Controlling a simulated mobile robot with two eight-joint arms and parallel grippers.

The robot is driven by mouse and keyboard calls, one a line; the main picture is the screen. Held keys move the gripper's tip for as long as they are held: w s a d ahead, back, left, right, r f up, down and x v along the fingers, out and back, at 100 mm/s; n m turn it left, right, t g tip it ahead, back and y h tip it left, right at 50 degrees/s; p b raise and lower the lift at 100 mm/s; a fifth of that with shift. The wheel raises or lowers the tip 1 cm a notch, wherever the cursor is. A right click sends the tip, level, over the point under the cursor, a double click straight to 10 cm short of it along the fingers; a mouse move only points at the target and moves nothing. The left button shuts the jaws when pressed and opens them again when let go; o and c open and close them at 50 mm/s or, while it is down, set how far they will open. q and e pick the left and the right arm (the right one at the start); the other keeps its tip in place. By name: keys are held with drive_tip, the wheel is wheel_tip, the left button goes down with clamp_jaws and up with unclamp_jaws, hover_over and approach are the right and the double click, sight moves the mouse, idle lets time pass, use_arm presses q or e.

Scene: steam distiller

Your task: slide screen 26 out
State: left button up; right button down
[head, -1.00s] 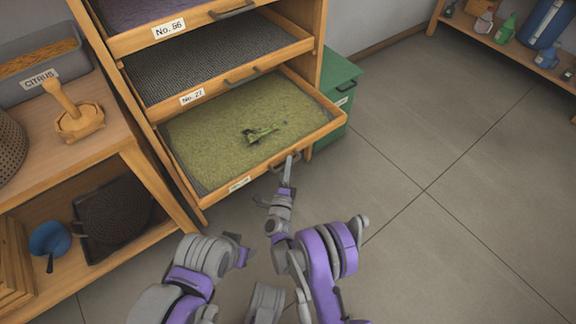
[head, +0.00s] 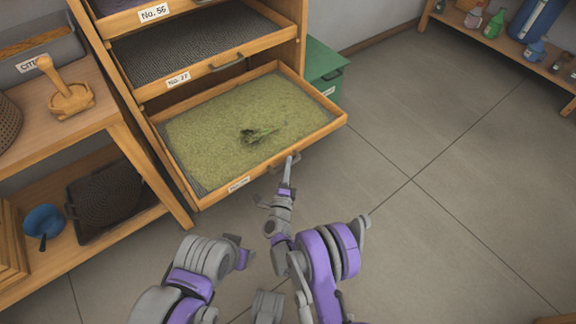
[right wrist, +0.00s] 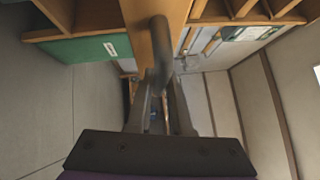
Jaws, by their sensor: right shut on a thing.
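The lowest screen (head: 190,130), a wooden-framed tray spread with green plant material and a darker clump, stands well out of the rack. Its front label (head: 239,184) is too small to read; it is directly under the screen labelled No. 27 (head: 178,79). My right gripper (head: 288,170) is at the middle of its front edge, shut on the dark handle (head: 279,164). The right wrist view shows the handle (right wrist: 160,50) between the fingers (right wrist: 159,92).
Screen No. 27 and screen No. 56 (head: 154,13) are above in the rack. A green box (head: 322,72) stands right of the rack. A shelf unit (head: 75,125) with a wooden pestle-like tool (head: 68,90) is at left. The floor on the right (head: 440,190) is clear.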

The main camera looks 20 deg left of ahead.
drive_tip(key=c, duration=0.8)
unclamp_jaws()
drive_tip(key=shift+c, duration=0.2)
use_arm(q)
drive_tip(key=shift+s, duration=0.1)
use_arm(e)
drive_tip(key=shift+s+f, duration=0.1)
